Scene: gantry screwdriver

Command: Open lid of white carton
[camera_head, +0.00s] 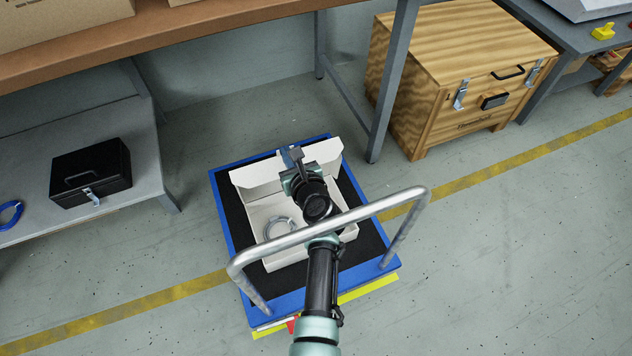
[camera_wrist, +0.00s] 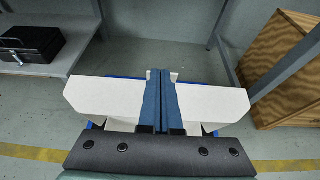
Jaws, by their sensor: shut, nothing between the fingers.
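The white carton (camera_head: 262,209) sits on a blue cart with a black mat (camera_head: 232,220). Its lid (camera_head: 258,171) stands raised at the far side, so the inside is exposed. A grey ring-shaped coil (camera_head: 279,226) lies in the carton. My gripper (camera_head: 291,155) is over the far side of the carton, at the raised lid. In the wrist view, its blue fingers (camera_wrist: 160,73) are together with nothing between them, in front of the middle of the wide white lid (camera_wrist: 105,98). Whether they touch the lid, I cannot tell. My arm hides the carton's right part.
The cart's metal handle (camera_head: 345,218) arches across the near side, close to my arm. A bench leg (camera_head: 392,80) stands behind right, near a wooden crate (camera_head: 455,75). A black case (camera_head: 91,170) sits on the low shelf (camera_head: 150,181) at left. Open floor surrounds the cart.

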